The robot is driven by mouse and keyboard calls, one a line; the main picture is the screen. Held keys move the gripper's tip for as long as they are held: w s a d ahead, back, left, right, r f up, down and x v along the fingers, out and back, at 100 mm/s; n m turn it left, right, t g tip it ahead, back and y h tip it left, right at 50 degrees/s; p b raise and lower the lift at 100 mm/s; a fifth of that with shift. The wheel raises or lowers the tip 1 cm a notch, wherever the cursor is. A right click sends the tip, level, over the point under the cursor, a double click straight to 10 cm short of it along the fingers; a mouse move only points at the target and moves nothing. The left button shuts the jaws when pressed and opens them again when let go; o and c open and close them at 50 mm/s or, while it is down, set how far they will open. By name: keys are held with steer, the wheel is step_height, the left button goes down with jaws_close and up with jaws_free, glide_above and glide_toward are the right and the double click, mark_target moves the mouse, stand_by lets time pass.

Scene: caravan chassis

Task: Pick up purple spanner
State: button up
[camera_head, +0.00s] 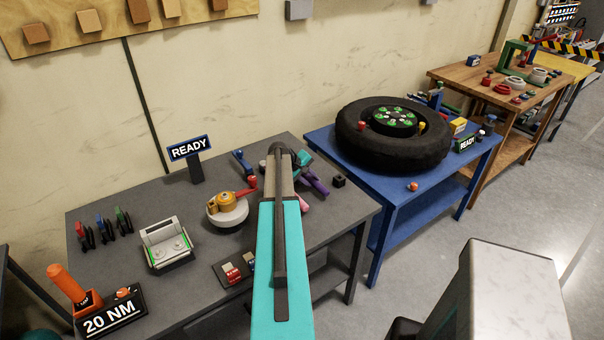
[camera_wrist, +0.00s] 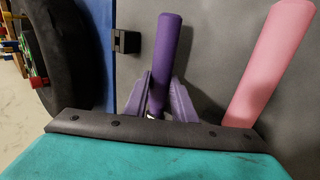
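The purple spanner (camera_head: 317,184) lies on the grey workbench, toward its right end, partly hidden behind my arm in the head view. In the wrist view its thick purple handle (camera_wrist: 168,48) points up the picture, with a little metal showing lower down. My gripper (camera_wrist: 161,82) has one purple-tinted finger on each side of the handle, close to its edges. I cannot tell whether the fingers press on it. In the head view my gripper (camera_head: 306,172) is mostly hidden at the end of my teal arm.
A pink handle (camera_wrist: 267,62) lies right of the spanner in the wrist view. A small black block (camera_head: 339,181) sits near the bench edge. A white round fixture with a yellow part (camera_head: 228,208) stands left of my arm. A blue table (camera_head: 401,201) bears a tyre.

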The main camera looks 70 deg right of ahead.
jaws_close()
steer(key=shift+r, duration=0.15)
step_height(320, 180, up, 10)
steer(key=b, duration=0.3)
steer(key=shift+b, duration=0.3)
stand_by(0.3)
steer(key=shift+w, duration=0.1)
stand_by(0.4)
